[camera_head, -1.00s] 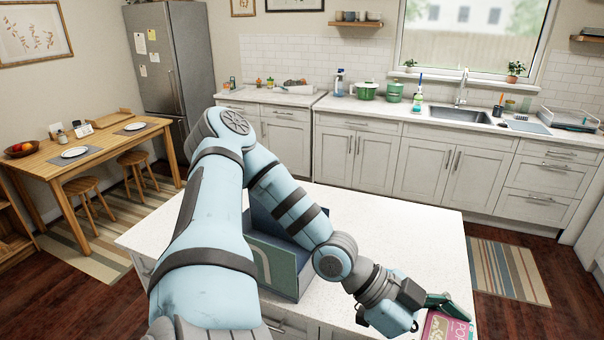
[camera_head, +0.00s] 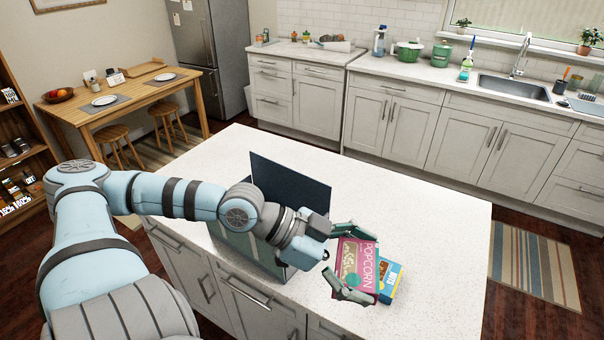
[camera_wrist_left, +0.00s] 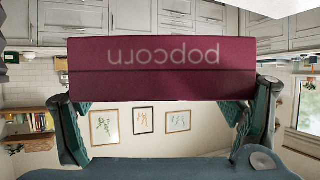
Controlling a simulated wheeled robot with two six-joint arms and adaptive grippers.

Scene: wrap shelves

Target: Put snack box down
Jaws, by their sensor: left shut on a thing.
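The snack box is a magenta popcorn box (camera_head: 352,262). My left gripper (camera_head: 372,267) is shut on it, one finger on each side, over the right part of the white island counter (camera_head: 425,210). In the left wrist view the popcorn box (camera_wrist_left: 162,68) spans between both fingers, its lettering upside down. I cannot tell whether it touches the counter. A blue box (camera_head: 389,281) shows just right of it, partly hidden behind it. A dark blue-green open box (camera_head: 291,187) stands on the counter to the left, partly hidden by my left arm. My right gripper is not in view.
The counter is clear to the right and behind the boxes. A dining table (camera_head: 134,100) with two stools stands at the back left. A shelf (camera_head: 18,150) with goods is at the left edge. A sink counter (camera_head: 450,80) runs along the back wall.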

